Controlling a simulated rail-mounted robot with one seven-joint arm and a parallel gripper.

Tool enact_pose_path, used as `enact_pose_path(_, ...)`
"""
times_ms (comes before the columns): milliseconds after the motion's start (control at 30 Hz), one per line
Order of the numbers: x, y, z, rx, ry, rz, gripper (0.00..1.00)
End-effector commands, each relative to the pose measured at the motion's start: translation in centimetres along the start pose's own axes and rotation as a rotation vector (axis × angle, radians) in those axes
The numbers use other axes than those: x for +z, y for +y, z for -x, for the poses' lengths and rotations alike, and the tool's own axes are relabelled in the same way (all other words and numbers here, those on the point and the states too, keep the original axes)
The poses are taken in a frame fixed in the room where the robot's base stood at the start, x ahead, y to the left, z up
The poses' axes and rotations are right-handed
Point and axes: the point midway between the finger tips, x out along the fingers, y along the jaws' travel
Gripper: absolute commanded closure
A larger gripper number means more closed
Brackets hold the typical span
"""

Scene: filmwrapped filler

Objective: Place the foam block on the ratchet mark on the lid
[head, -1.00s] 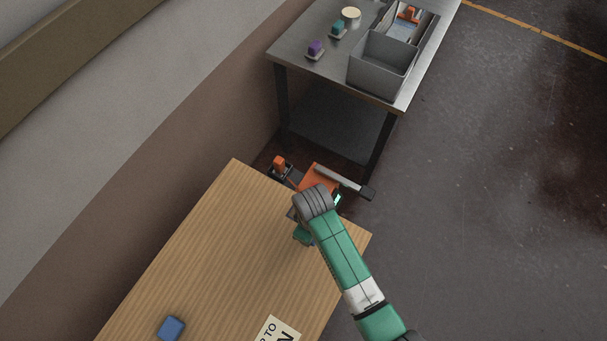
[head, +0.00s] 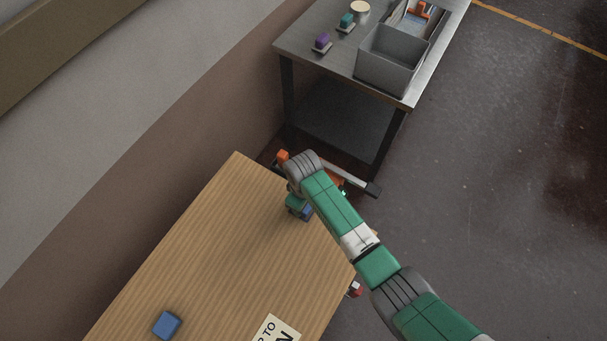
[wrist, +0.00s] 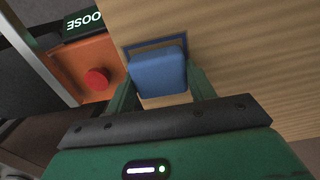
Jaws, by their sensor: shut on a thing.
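A blue foam block (wrist: 158,75) is between the two green fingers of my gripper (wrist: 161,78), which is shut on it. In the wrist view, a dark blue square outline (wrist: 153,46) on the wooden lid (wrist: 235,60) shows just beyond the block's far edge. The block hides part of the outline, and I cannot tell whether it touches the lid. In the head view, my gripper (head: 296,204) holds the blue block (head: 303,212) over the far end of the wooden lid (head: 205,240). A second blue block (head: 167,325) lies at the lid's near left.
A printed sheet (head: 276,330) lies on the near lid. A metal table (head: 330,45) behind bears a grey bin (head: 386,70) and small coloured blocks.

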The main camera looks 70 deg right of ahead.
Motion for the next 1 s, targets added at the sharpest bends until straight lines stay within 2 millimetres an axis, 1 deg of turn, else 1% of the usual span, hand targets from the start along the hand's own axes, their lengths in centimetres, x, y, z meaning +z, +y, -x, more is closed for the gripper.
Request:
enact_pose_path(100,0.0,0.0,-0.3,0.000,-0.001,0.000,0.68)
enact_pose_path(133,0.0,0.0,-0.3,0.000,0.000,0.000,0.42)
enact_pose_path(200,0.0,0.0,-0.3,0.000,0.000,0.000,0.29)
enact_pose_path(233,0.0,0.0,-0.3,0.000,0.000,0.000,0.24)
enact_pose_path(467,0.0,0.0,-0.2,0.000,0.000,0.000,0.24)
enact_pose_path(567,0.0,0.0,0.5,0.000,0.001,0.000,0.24)
enact_pose_path(667,-0.1,0.0,2.6,0.001,0.002,0.001,0.24)
enact_pose_path(800,-0.1,0.0,6.4,0.001,0.004,0.000,0.24)
enact_pose_path(900,-0.1,-0.1,8.7,0.001,0.002,0.001,0.24)
enact_pose_path(1000,-0.1,0.0,10.5,0.001,0.002,0.001,0.24)
